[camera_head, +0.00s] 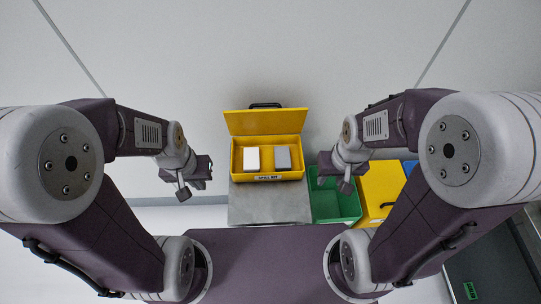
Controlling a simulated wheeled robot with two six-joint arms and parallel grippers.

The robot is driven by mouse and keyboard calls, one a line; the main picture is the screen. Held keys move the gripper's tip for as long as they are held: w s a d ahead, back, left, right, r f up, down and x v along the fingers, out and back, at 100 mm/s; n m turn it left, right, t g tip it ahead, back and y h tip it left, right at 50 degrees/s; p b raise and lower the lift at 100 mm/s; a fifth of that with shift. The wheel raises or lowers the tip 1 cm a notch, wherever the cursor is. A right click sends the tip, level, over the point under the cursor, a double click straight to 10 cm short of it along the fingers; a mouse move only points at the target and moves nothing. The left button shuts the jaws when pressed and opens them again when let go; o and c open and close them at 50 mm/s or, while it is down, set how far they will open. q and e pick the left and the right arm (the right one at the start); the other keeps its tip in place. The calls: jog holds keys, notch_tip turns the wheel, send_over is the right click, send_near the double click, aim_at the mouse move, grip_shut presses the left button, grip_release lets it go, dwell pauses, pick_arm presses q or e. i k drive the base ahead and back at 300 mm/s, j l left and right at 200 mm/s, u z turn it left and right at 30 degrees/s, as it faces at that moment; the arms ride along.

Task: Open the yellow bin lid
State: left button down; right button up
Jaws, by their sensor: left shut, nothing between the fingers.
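The yellow bin (239,177) sits on a grey cabinet and bears a label that reads SPILL KIT. Its yellow lid (265,123) stands raised at the back, tilted up, with a black handle (265,105) at its top edge. Two pale blocks lie inside, a white one (252,159) and a grey one (282,157). My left gripper (194,181) is shut and empty, to the left of the bin and apart from it. My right gripper (338,179) is to the right of the bin, in front of a green bin; its jaws are too small to read.
The grey cabinet top (270,206) is bare in front of the bin. At the right stand a green bin (338,206), a second yellow container (378,188) and a blue one (409,167), partly hidden by my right arm. A pale wall (265,50) is behind.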

aim_at(381, 186)
jog(key=k+j+z, duration=0.1)
jog(key=z, duration=0.65)
jog(key=i+z, duration=0.1)
jog(key=z, duration=0.9)
